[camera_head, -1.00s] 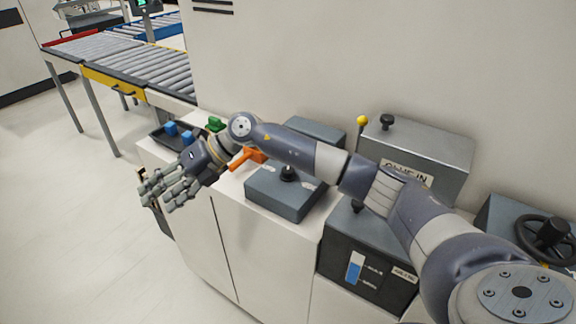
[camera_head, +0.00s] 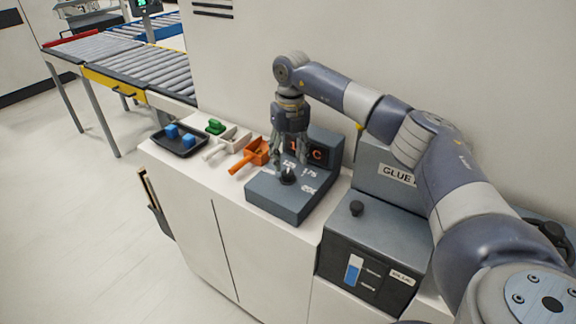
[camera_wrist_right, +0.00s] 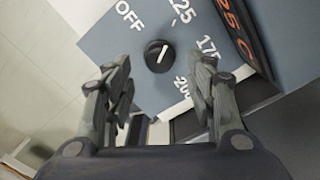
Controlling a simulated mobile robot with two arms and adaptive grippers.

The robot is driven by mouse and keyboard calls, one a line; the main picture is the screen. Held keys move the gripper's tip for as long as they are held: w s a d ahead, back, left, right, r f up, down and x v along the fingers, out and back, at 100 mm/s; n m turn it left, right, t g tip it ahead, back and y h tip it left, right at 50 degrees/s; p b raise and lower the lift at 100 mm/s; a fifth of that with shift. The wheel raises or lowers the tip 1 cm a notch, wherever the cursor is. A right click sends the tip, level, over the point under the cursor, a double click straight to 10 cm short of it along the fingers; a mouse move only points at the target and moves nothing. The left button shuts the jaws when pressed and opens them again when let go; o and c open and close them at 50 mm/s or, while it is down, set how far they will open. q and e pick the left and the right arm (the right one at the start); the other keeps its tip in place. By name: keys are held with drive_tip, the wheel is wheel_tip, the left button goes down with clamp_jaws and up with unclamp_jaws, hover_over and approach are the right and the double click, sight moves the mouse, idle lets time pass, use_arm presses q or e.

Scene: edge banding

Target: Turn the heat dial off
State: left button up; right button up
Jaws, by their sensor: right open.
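The heat dial is a black round knob (camera_head: 287,177) on top of a grey-blue control box (camera_head: 268,197) on the white cabinet. In the right wrist view the dial (camera_wrist_right: 158,56) has a white pointer line. White markings around it read OFF, 125, 175 and 200; the line points up and right, near 125. My right gripper (camera_head: 288,160) points down just above the dial, and partly covers the box in the head view. In the wrist view its fingers (camera_wrist_right: 160,85) are spread apart, empty, with the dial beyond and between them. My left gripper is not in view.
An orange-digit display (camera_head: 318,152) stands behind the dial. Left of the box are an orange scoop (camera_head: 252,155), a white scoop (camera_head: 228,142) and a black tray (camera_head: 180,152) with blue blocks. A glue unit (camera_head: 375,235) stands to the right.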

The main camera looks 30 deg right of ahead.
sight(288, 173)
drive_tip(key=shift+f+p, duration=0.55)
drive_tip(key=shift+f, duration=1.85)
drive_tip(key=c, duration=1.1)
